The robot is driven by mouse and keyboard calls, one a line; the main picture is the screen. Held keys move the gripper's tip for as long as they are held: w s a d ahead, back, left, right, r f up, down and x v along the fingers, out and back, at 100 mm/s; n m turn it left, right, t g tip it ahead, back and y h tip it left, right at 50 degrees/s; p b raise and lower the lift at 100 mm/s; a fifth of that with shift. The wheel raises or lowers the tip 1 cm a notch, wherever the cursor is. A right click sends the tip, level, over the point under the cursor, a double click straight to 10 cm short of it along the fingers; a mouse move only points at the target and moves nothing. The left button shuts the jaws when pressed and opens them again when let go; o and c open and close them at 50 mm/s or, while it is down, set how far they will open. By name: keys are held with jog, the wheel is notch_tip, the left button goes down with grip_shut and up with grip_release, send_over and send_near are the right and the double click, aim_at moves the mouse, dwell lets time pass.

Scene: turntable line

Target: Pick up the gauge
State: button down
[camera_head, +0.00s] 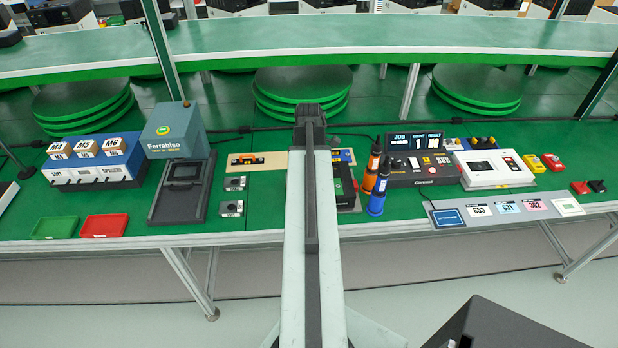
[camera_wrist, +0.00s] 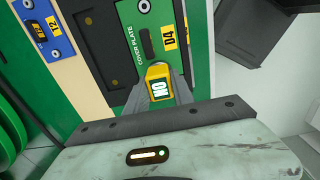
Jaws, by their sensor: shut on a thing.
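In the wrist view my gripper (camera_wrist: 160,88) is shut on a small yellow block marked "NO" (camera_wrist: 158,72), which appears to be the gauge. Its grey fingers stand on both sides of the block. I cannot tell whether the block touches the plate. In the head view my arm hides the gripper and the block; the black fixture (camera_head: 346,195) shows partly at the arm's right.
An orange driver (camera_head: 370,172) and a blue one (camera_head: 377,198) stand close right of the fixture. A dark "JOB" console (camera_head: 425,170) is beyond them. A tan board (camera_head: 268,168) lies left of my arm. A grey press (camera_head: 180,165) stands further left, near red (camera_head: 104,226) and green trays (camera_head: 53,227).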

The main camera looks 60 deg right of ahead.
notch_tip(320, 180, up, 10)
jog(key=p, duration=0.9)
jog(key=shift+p, duration=0.35)
jog(key=shift+f+b, duration=0.45)
jog(key=shift+r, duration=0.15)
